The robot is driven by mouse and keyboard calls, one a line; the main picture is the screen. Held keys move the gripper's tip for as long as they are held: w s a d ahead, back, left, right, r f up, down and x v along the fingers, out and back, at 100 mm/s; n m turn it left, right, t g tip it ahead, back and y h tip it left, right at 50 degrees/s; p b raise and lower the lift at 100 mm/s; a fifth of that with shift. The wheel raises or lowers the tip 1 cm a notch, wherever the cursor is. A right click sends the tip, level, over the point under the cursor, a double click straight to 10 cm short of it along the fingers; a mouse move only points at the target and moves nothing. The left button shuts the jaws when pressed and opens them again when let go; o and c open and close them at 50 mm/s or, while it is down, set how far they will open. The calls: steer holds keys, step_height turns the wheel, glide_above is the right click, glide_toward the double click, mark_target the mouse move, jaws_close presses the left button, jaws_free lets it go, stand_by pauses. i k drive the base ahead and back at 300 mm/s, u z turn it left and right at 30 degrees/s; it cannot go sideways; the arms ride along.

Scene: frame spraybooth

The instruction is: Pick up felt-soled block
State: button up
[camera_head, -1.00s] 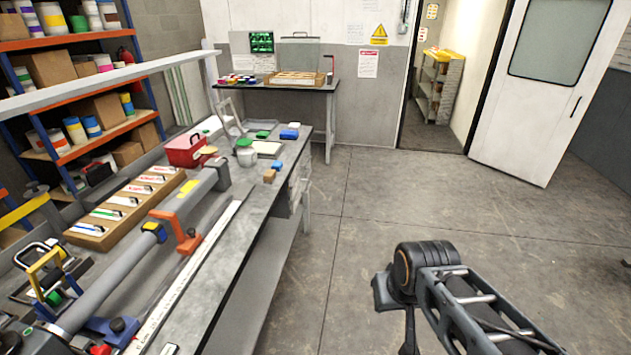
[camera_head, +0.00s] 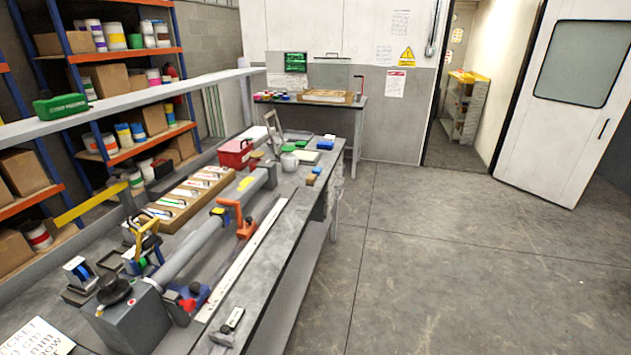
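I cannot tell for certain which thing is the felt-soled block. A small tan block (camera_head: 311,179) lies near the right edge of the long workbench (camera_head: 272,262), with a small blue piece (camera_head: 317,170) beside it. A small grey and black block-like piece (camera_head: 229,325) lies on the near part of the bench, close to its right edge. No sole can be made out on any of them. My gripper is not in view.
The bench also holds a long grey tube (camera_head: 195,249), a wooden rack (camera_head: 190,197), a red box (camera_head: 235,153) and a grey box with a black knob (camera_head: 130,318). A shelf rail (camera_head: 150,99) runs above its back. The floor (camera_head: 440,260) on the right is clear.

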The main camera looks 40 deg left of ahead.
mark_target(310, 179)
steer(key=u, duration=0.25)
steer(key=i, duration=1.8)
steer(key=u, duration=1)
steer(key=i, duration=1.3)
steer(key=u, duration=1.8)
steer(key=i, duration=0.65)
steer(key=u, duration=0.65)
